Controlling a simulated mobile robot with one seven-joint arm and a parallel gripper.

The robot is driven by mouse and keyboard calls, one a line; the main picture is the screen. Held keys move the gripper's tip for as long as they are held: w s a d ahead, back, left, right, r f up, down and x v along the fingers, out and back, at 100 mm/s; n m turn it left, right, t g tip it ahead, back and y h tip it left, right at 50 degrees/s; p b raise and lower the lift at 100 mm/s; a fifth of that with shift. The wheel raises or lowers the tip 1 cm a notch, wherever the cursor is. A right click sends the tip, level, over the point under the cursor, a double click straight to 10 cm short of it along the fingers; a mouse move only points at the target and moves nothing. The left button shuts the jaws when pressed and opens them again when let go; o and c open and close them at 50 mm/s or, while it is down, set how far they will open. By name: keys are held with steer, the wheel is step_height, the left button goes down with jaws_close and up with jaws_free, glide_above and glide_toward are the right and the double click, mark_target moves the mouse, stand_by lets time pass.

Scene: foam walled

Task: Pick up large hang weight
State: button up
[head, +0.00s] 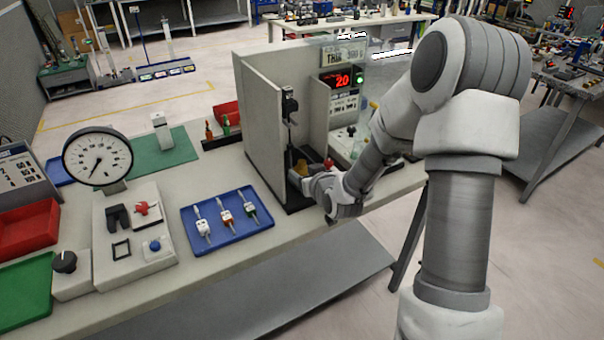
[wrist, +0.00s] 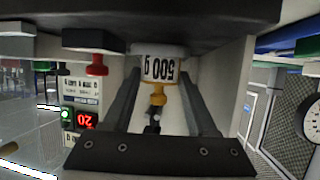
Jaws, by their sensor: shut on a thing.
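The large hang weight (wrist: 158,50) is a white cylinder marked 500 g with a brass-coloured hook or neck, seen upside down in the wrist view. It lies between the two dark fingers of my gripper (wrist: 160,72), which is shut on it. In the head view my gripper (head: 308,181) is inside the walled bay, low near its floor. The weight cannot be made out clearly there, and whether it touches the floor is hidden.
Pale upright panels (head: 262,135) wall the bay closely on the left and back. A black-and-red item (wrist: 96,64) is beside the weight. A red display (head: 342,80) reads 20. A blue tray (head: 262,222) with several small tools and a dial gauge (head: 97,157) stand left.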

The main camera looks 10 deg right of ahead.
jaws_close()
